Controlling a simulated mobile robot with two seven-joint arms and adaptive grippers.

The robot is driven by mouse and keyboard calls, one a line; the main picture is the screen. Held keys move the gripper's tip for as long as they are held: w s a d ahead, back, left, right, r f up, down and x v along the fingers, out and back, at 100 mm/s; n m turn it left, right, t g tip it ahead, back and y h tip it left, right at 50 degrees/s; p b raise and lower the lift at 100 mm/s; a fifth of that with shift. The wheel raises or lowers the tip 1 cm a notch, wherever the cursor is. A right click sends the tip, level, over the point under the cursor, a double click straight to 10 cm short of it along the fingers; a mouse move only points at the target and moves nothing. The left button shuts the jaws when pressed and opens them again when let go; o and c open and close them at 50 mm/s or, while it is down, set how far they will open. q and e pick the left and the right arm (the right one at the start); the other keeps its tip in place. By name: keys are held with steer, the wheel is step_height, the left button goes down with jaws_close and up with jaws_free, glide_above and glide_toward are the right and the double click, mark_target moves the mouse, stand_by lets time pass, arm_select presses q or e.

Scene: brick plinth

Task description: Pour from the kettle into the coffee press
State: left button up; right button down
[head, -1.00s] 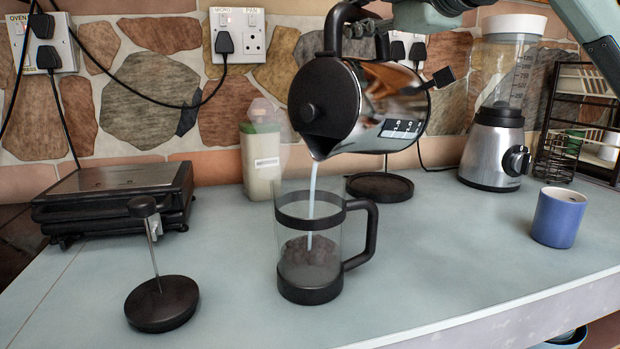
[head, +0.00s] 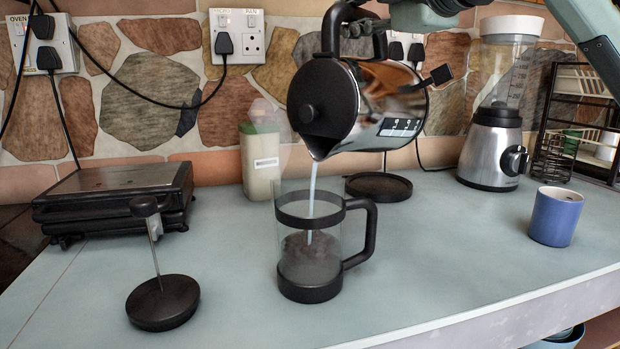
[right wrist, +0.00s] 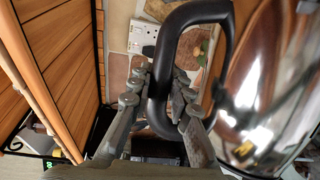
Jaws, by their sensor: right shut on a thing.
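The kettle (head: 352,105), shiny steel with a black lid and handle, is held tilted in the air, spout down to the left. A thin pale stream of liquid (head: 313,190) falls from its spout into the open top of the coffee press (head: 311,285). The press is a glass jug with a black band, base and handle, upright on the counter, with dark contents low in it. My right gripper (head: 372,25) is shut on the kettle handle; the right wrist view shows the fingers (right wrist: 155,100) on either side of it. My left gripper is not in view.
The press's plunger lid (head: 163,302) stands on the counter (head: 420,290) at the left. A black grill (head: 115,195), green-lidded container (head: 261,165), round kettle base (head: 379,187), blender (head: 493,150), blue mug (head: 556,216) and rack (head: 580,120) stand around. The front right counter is clear.

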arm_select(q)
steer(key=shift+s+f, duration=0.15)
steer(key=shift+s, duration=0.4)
arm_select(e)
steer(key=shift+s+r, duration=0.1)
steer(key=shift+r, duration=0.15)
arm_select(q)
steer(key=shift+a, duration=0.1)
arm_select(e)
steer(key=shift+a, duration=0.1)
